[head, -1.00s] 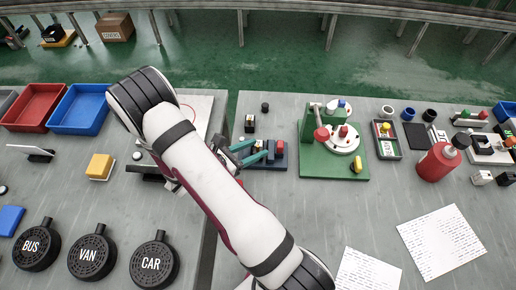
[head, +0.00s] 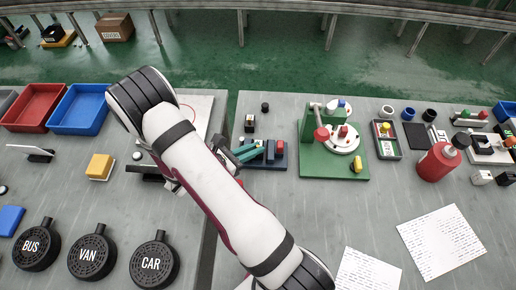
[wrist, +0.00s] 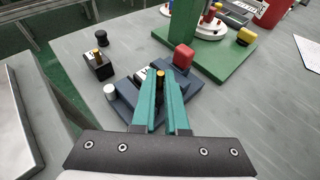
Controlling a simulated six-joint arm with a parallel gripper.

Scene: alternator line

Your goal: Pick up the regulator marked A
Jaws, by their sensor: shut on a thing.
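My gripper (wrist: 160,74) is shut on a small regulator (wrist: 160,82) in the wrist view. A brass pin shows between the teal fingertips and part of a white label (wrist: 142,73) shows beside the left finger. Its letter cannot be read. The regulator sits at a dark blue holder (wrist: 125,85), and I cannot tell whether it is lifted. In the head view my gripper (head: 261,150) reaches the holder (head: 280,163) from the left. Another dark block with a brass pin and white label (wrist: 98,64) stands apart behind the holder; its mark is unreadable.
A red block (wrist: 183,56) stands on the holder's right side, with a white knob (wrist: 110,91) at its left. The green fixture (head: 312,170) is close on the right. A black knob (wrist: 101,38) stands behind. Bare bench lies in front.

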